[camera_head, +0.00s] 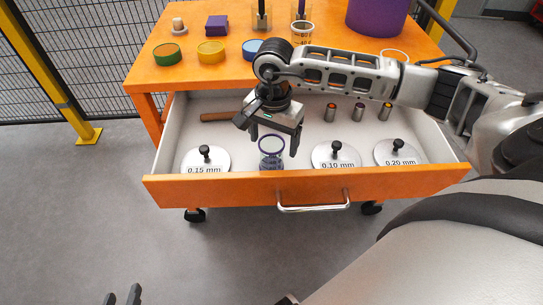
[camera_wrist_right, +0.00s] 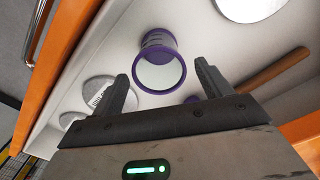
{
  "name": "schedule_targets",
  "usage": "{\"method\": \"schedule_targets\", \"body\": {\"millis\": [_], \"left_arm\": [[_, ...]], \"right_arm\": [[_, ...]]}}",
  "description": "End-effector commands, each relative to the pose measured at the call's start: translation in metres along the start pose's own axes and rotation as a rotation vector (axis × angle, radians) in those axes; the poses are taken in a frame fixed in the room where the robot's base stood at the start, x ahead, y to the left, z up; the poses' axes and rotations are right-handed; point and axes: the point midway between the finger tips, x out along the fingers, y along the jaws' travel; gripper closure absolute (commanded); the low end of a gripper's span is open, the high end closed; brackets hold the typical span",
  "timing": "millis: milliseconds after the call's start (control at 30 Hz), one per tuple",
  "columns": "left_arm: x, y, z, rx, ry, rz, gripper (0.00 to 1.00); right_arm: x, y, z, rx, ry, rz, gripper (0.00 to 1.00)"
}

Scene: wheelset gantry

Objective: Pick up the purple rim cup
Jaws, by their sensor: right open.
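The purple rim cup (camera_head: 271,146) stands in the open drawer, near its front wall. It is clear or pale with a purple rim, and it also shows in the right wrist view (camera_wrist_right: 160,72). My right gripper (camera_head: 273,143) is open and points down over the cup. In the right wrist view, its two fingers (camera_wrist_right: 162,80) are apart with the cup's rim showing between and beyond the tips; no contact is visible. My left gripper (camera_head: 123,296) is at the bottom left, away from the drawer, with its fingertips apart and nothing seen between them.
White discs with black knobs flank the cup: 0.15 mm (camera_head: 206,161) left, 0.10 mm (camera_head: 336,156) and 0.20 mm (camera_head: 400,153) right. A brown handle (camera_head: 220,117) and several small cylinders (camera_head: 358,112) lie farther back. The orange drawer front (camera_head: 230,190) is close to the cup.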

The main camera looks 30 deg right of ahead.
Motion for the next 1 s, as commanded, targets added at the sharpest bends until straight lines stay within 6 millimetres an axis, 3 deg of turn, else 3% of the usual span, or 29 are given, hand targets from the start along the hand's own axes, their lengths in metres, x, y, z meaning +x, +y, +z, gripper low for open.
{"method": "schedule_targets", "body": {"millis": [200,467,500,667,1000], "left_arm": [[0.000,0.000,-0.002,-0.001,0.003,0.000,0.64],[0.001,0.000,-0.001,-0.001,0.000,0.000,0.64],[0.001,0.000,0.000,-0.001,0.000,0.000,0.64],[0.001,0.000,0.000,-0.001,-0.001,0.000,0.64],[0.001,0.000,0.000,-0.001,-0.001,0.000,0.64]], "right_arm": [[0.030,0.000,0.000,0.000,-0.001,0.002,0.23],[0.034,-0.001,-0.001,-0.001,0.000,0.000,0.23],[0.033,-0.001,-0.001,-0.001,0.000,0.000,0.26],[0.033,-0.001,-0.001,-0.001,0.000,0.000,0.70],[0.029,-0.001,-0.001,0.000,0.000,-0.002,0.71]]}}
